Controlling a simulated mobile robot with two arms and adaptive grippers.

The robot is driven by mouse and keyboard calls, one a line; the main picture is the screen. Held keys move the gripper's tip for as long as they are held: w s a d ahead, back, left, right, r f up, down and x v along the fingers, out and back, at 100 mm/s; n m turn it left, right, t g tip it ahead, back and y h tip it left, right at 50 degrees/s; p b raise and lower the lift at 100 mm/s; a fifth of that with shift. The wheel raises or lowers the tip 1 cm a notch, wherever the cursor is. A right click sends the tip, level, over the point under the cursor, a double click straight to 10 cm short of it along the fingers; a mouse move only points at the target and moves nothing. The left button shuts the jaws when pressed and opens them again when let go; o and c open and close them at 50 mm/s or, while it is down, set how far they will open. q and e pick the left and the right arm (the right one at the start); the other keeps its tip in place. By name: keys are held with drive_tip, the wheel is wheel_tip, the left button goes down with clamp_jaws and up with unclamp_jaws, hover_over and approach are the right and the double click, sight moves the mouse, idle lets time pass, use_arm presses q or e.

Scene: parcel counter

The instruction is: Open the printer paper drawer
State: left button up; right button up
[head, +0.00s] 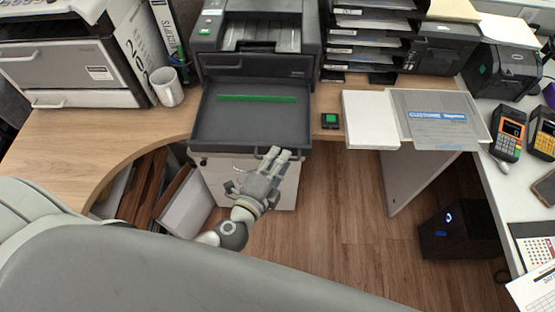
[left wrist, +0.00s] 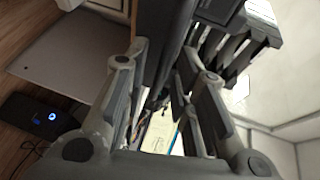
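The dark grey printer (head: 257,65) stands at the back middle of the counter. Its paper drawer (head: 235,125) is pulled far out toward me, and its flat inside shows with a green strip (head: 257,98) across it. My left gripper (head: 279,153) is at the right part of the drawer's front edge, at the handle. In the left wrist view, the fingers of my left gripper (left wrist: 165,62) lie on both sides of a dark bar (left wrist: 163,30), closed on it; it looks like the drawer's handle. The exact contact is partly hidden. My right gripper is not in view.
A white mug (head: 167,87) stands left of the printer, beside binders. A small green-topped device (head: 330,121) and a white box (head: 370,120) are to the right. A white cabinet (head: 215,180) is below the drawer. A black computer (head: 462,235) stands on the floor at right.

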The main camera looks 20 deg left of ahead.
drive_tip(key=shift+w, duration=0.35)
use_arm(q)
drive_tip(key=v, duration=1.2)
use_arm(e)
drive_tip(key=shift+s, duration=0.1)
use_arm(q)
drive_tip(key=shift+f, duration=0.1)
drive_tip(key=s+a+f+n+g+y, duration=0.1)
drive_tip(key=s+a+f+n+g, duration=0.15)
drive_tip(key=f, duration=0.75)
drive_tip(key=s+a+f+n+g+y, duration=0.1)
drive_tip(key=s+a+f+n+g, duration=0.15)
drive_tip(key=f, duration=0.75)
drive_tip(key=s+a+f+n+g+y, duration=0.1)
drive_tip(key=a+f+g, duration=0.25)
drive_tip(key=f, duration=0.75)
drive_tip(key=s+f+n+g+h, duration=0.1)
drive_tip(key=s+f+n+g, duration=0.5)
drive_tip(key=s+f+n, duration=0.4)
drive_tip(key=s+f, duration=0.6)
drive_tip(key=s, duration=0.1)
drive_tip(key=shift+a, duration=0.15)
